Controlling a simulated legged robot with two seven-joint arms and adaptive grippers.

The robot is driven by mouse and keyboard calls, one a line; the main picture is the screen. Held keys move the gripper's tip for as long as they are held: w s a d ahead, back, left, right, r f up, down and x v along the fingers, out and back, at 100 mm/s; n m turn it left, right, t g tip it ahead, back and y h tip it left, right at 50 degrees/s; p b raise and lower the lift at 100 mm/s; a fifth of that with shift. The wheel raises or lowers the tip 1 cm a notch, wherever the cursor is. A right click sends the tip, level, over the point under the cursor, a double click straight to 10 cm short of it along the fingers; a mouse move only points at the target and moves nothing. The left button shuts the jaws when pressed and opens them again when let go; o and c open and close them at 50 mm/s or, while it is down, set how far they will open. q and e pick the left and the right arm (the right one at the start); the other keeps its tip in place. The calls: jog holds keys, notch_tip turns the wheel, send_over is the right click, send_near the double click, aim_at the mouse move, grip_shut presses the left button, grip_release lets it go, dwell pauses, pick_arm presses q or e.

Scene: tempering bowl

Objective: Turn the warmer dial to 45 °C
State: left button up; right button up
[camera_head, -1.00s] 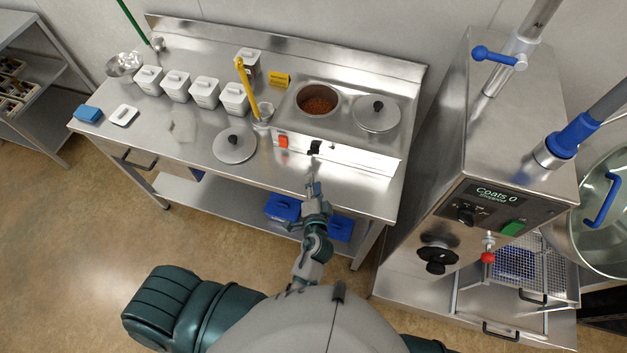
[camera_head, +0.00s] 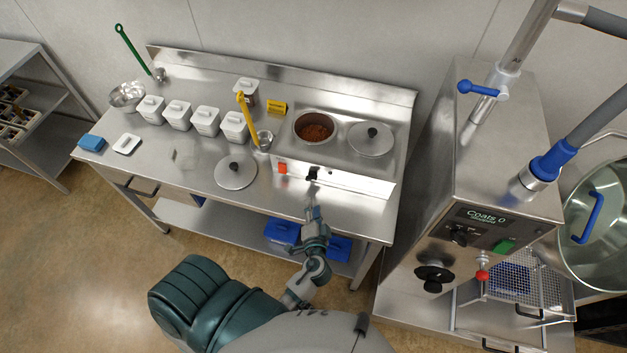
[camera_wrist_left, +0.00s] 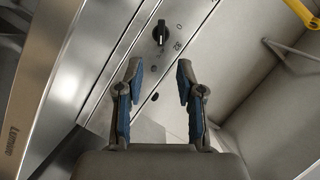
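The warmer (camera_head: 345,183) is a steel unit at the right end of the steel table, with a black dial (camera_head: 312,174) on its front panel. My left gripper (camera_head: 314,212) is in front of the panel, just short of the dial. In the left wrist view the gripper (camera_wrist_left: 158,72) is open and empty, its two blue-padded fingers apart with the dial past the gap. My right gripper is not in view.
A red switch (camera_head: 282,168) sits left of the dial. A round lid (camera_head: 236,174) lies on the table to the left. A yellow-handled ladle (camera_head: 247,118) stands in a small pot. A large machine (camera_head: 500,190) stands close on the right.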

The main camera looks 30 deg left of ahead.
aim_at(311, 180)
pick_arm(q)
jog(key=p+x, duration=0.1)
jog(key=x, duration=1.1)
jog(key=shift+s+p, duration=0.1)
jog(key=shift+p, duration=0.25)
jog(key=shift+s+d+r, duration=0.1)
jog(key=shift+s+d, duration=0.05)
jog(key=shift+s, duration=0.05)
grip_shut()
